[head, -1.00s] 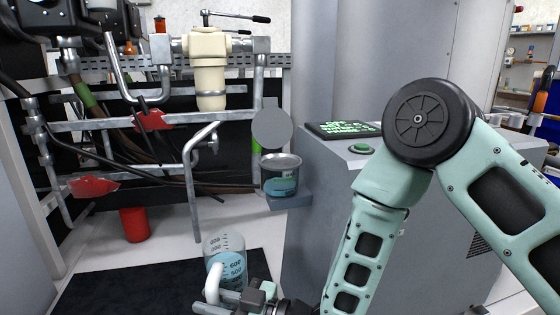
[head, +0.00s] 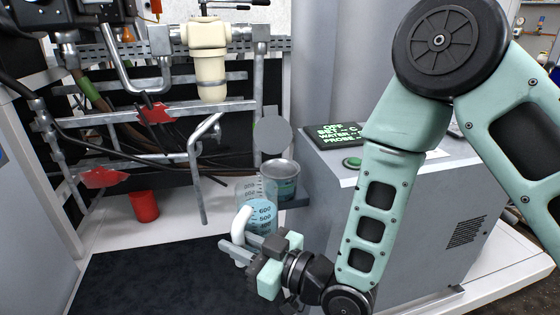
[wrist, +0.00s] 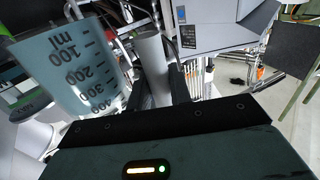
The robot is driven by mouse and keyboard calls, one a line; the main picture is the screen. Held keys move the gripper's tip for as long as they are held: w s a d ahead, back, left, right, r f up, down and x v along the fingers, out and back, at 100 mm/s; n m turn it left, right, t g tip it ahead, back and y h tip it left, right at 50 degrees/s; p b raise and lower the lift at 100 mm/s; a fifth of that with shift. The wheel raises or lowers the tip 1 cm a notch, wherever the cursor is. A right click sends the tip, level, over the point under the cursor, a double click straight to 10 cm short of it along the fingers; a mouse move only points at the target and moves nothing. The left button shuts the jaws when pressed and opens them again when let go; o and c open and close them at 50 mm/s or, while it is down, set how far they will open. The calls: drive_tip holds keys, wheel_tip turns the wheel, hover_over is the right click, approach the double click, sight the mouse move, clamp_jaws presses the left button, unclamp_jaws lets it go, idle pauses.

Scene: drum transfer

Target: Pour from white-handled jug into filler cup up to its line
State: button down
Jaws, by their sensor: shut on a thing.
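The clear jug (head: 262,217) has printed volume marks and holds blue liquid. Its white handle (head: 240,223) is between the fingers of my gripper (head: 243,252), which is shut on it. The jug looks about upright and is raised in front of the bench. In the wrist view the jug (wrist: 78,72) fills the left side, with its handle (wrist: 154,68) between the fingers. The metal filler cup (head: 284,183) is just behind and right of the jug's rim in the head view. Its round lid (head: 272,136) stands open. The cup's lower front is partly covered, and its line cannot be made out.
A grey cabinet (head: 400,222) with a display (head: 348,134) and green button (head: 353,163) stands right of the cup. A bent metal pipe (head: 196,172) hangs to the left. A red cup (head: 144,206) is farther left. The dark mat (head: 140,277) is clear.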

sight(245, 208)
drive_tip(key=shift+r, duration=0.1)
drive_tip(key=r+m+p, duration=0.1)
drive_tip(key=p, duration=0.1)
drive_tip(key=w+r+p, duration=0.1)
drive_tip(key=p, duration=0.1)
drive_tip(key=shift+d+r+m+p, duration=0.15)
drive_tip(key=shift+r+m+p, duration=0.2)
drive_tip(key=shift+m, duration=0.05)
drive_tip(key=w+r+m+p, duration=0.1)
drive_tip(key=p, duration=0.2)
drive_tip(key=w+d+r+m+p, duration=0.1)
drive_tip(key=r+m+p, duration=0.1)
drive_tip(key=p, duration=0.2)
drive_tip(key=shift+w+r+g+h, duration=0.15)
drive_tip(key=shift+w+g+h, duration=0.2)
drive_tip(key=shift+g+h, duration=0.05)
drive_tip(key=r+p, duration=0.1)
drive_tip(key=w+r+m+p, duration=0.1)
drive_tip(key=p, duration=0.1)
drive_tip(key=w+r+m+p, duration=0.1)
drive_tip(key=r+p, duration=0.1)
drive_tip(key=shift+d+g, duration=0.3)
drive_tip(key=shift+d, duration=0.05)
